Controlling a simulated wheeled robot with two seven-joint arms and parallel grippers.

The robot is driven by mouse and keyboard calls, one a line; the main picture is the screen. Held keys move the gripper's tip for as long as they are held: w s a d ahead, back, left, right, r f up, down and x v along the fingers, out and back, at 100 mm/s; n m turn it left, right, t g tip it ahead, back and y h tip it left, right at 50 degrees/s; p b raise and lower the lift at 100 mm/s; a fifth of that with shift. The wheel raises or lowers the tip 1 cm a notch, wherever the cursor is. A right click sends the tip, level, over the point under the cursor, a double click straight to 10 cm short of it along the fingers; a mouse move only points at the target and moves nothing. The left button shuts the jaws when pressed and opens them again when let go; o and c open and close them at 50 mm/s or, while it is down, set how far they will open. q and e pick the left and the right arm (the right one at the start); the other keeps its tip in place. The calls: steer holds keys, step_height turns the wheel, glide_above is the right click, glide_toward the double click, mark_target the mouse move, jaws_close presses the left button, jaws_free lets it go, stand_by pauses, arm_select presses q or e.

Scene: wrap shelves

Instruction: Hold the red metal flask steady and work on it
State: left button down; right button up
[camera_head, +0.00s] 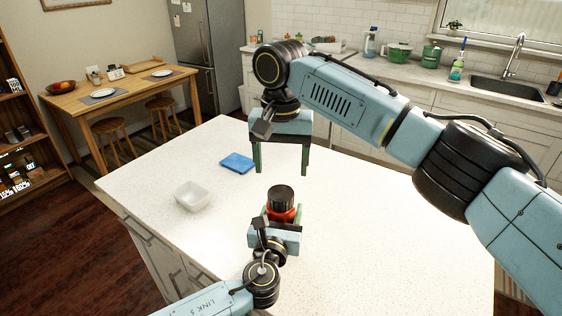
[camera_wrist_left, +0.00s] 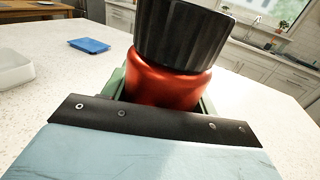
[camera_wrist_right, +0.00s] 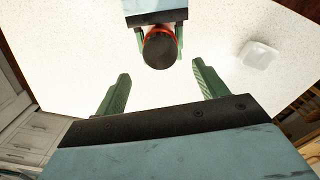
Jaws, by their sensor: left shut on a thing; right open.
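The red metal flask (camera_head: 284,214) has a black ribbed cap (camera_head: 280,196) and stands upright on the white counter. My left gripper (camera_head: 280,214) is shut around the flask's red body; this also shows in the left wrist view, where the red body (camera_wrist_left: 165,86) sits between the green fingers below the cap (camera_wrist_left: 183,35). My right gripper (camera_head: 280,172) is open and empty, above and beyond the flask, with its green fingers pointing down. In the right wrist view the cap (camera_wrist_right: 160,49) lies ahead of the spread fingers, apart from them.
A blue cloth or sponge-like block (camera_head: 238,162) and a white translucent tub (camera_head: 193,196) lie on the counter (camera_head: 350,240) left of the flask. The counter to the right is clear. A wooden table with stools and a sink counter stand farther back.

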mark_target(281, 192)
steer(key=m, duration=0.7)
steer(key=shift+m, duration=0.3)
steer(key=m, duration=0.6)
steer(key=shift+f+m, duration=0.1)
steer(key=shift+m, duration=0.3)
steer(key=shift+f, duration=3.95)
steer(key=shift+c, duration=0.3)
